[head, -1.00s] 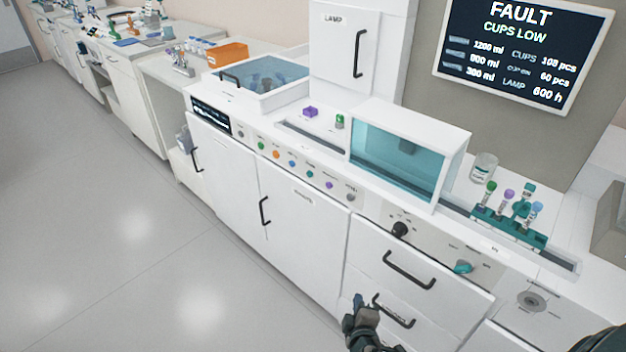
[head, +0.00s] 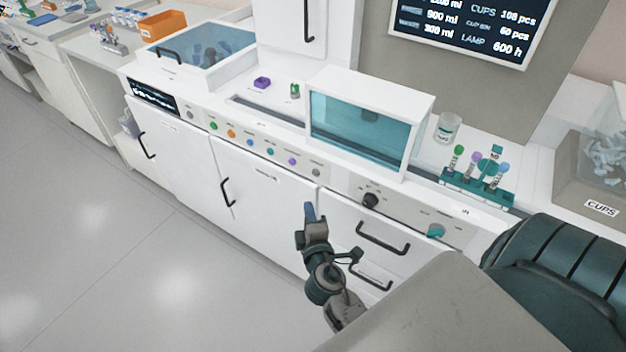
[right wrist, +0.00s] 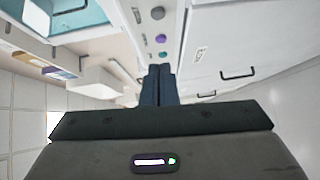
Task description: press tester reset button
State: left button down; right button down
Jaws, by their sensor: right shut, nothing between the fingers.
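The tester is a white bench unit with a row of small coloured buttons on its sloped front strip (head: 240,139). A grey button (head: 316,172) ends the row at the right, beside a purple button (head: 292,161). Its label is too small to read; which button is the reset one I cannot tell for certain. My right gripper (head: 309,208) is shut and empty, below and in front of the grey button, apart from it. In the right wrist view the shut fingers (right wrist: 158,82) point toward the strip, with the grey button (right wrist: 157,13) and purple button (right wrist: 160,38) beyond them.
A black knob (head: 370,200) and a teal knob (head: 436,230) sit right of the row. Drawer handles (head: 382,238) stick out below. A glass-fronted chamber (head: 365,125) and a teal tube rack (head: 478,188) stand on top. The floor at left is clear.

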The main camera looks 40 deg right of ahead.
aim_at(316, 173)
jog(key=w+d+p, duration=0.1)
jog(key=w+d, duration=0.1)
jog(key=w+d+p, duration=0.1)
jog(key=w+d, duration=0.1)
jog(key=w, duration=0.1)
jog(key=w+d+p, duration=0.1)
jog(key=w+d, duration=0.2)
jog(key=shift+w+d+f, duration=0.1)
jog(key=shift+w+f, duration=0.1)
jog(key=shift+f, duration=0.2)
